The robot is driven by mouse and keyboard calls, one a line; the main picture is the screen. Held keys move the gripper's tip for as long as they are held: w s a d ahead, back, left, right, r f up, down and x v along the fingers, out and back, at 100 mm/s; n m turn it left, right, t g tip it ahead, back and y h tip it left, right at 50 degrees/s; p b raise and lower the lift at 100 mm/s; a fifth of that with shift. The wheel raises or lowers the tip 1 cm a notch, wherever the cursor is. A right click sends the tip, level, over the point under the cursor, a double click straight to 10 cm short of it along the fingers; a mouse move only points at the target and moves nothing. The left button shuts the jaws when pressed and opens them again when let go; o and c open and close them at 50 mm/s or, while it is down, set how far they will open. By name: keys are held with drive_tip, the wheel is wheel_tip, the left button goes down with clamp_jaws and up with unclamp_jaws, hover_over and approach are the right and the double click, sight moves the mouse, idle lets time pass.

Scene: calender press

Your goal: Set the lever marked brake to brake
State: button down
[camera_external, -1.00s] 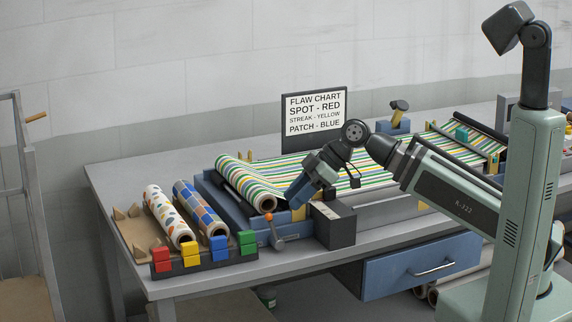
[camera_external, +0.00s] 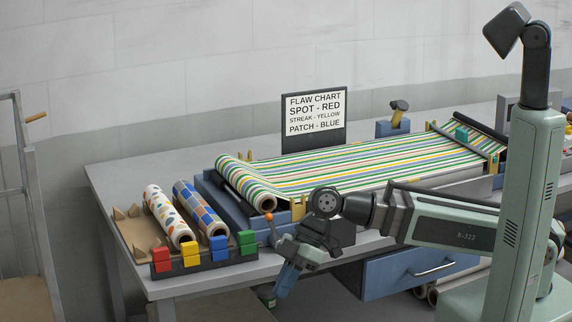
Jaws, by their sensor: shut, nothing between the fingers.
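A small lever with an orange knob (camera_external: 270,217) stands at the front edge of the bench, by the near end of the blue press bed. It looks about upright. Its lower part is hidden behind my wrist, and no brake marking is readable. My gripper (camera_external: 271,297) is shut and empty. It points down and left in front of the bench's front edge, below the lever and apart from the knob.
A dark box (camera_external: 345,233) beside the lever is mostly covered by my wrist. Striped cloth (camera_external: 350,168) runs across the press. Two patterned rolls (camera_external: 165,215) and a rack of coloured blocks (camera_external: 205,263) sit left. A blue drawer (camera_external: 400,271) is under the bench.

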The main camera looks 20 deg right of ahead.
drive_tip(key=s+a+f+n+h, duration=0.1)
drive_tip(key=s+a+f, duration=0.1)
drive_tip(key=s+f, duration=0.25)
drive_tip(key=m+t+h, duration=0.2)
drive_tip(key=t+h, duration=0.7)
drive_tip(key=t, duration=1.1)
approach(273, 230)
drive_tip(key=w+a, duration=0.3)
drive_tip(key=w, duration=0.1)
drive_tip(key=shift+w+d, duration=0.95)
drive_tip(key=shift+w+d+r, duration=0.1)
drive_tip(key=shift+w+d, duration=0.35)
drive_tip(key=shift+d, duration=0.05)
